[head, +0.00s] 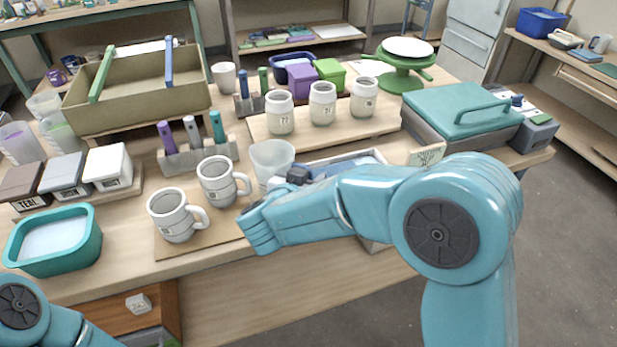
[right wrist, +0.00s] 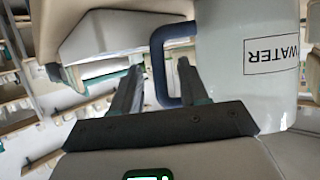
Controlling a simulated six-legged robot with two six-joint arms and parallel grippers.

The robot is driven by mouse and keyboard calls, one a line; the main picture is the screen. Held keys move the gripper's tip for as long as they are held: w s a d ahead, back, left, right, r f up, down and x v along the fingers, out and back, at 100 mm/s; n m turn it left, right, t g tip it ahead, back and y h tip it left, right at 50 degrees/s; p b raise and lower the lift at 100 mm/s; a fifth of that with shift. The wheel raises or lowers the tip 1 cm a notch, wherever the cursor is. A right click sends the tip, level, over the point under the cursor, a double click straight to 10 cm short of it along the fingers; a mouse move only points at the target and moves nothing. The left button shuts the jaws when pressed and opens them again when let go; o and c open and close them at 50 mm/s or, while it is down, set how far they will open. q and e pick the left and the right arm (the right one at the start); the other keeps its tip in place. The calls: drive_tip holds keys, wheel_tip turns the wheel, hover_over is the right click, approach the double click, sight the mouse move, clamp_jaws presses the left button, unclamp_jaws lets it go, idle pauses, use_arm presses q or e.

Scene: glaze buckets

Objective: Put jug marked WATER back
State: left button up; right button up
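The jug marked WATER (head: 271,158) stands on the table as a pale, translucent vessel in the head view, right of two grey mugs. In the right wrist view its white wall with the WATER label (right wrist: 271,55) shows upside down, with a dark blue handle (right wrist: 158,68). My right gripper (head: 296,176) is at the jug's handle side. In the right wrist view my right gripper (right wrist: 160,88) has its fingers apart on either side of the handle's bar, with a gap showing. The jug's base is hidden. My left arm shows at the bottom left; its gripper is out of view.
Two mugs (head: 175,213) stand on a board left of the jug. Behind are a tool rack (head: 196,155), labelled jars (head: 280,112) on a board and a teal lidded box (head: 462,110). A grey-blue tray (head: 345,160) lies right of the jug. A teal basin (head: 55,240) is at left.

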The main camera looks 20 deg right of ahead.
drive_tip(key=shift+f+b, duration=0.2)
drive_tip(key=shift+b, duration=0.15)
drive_tip(key=shift+f+b, duration=0.3)
drive_tip(key=shift+b, duration=0.3)
drive_tip(key=v, duration=0.1)
drive_tip(key=p+v, duration=0.1)
drive_tip(key=v, duration=0.1)
drive_tip(key=r+p+v, duration=0.1)
drive_tip(key=shift+w+a, duration=0.1)
drive_tip(key=shift+w, duration=0.05)
drive_tip(key=p+v, duration=0.1)
drive_tip(key=v, duration=1.1)
drive_tip(key=shift+p, duration=0.3)
drive_tip(key=shift+a+f, duration=0.1)
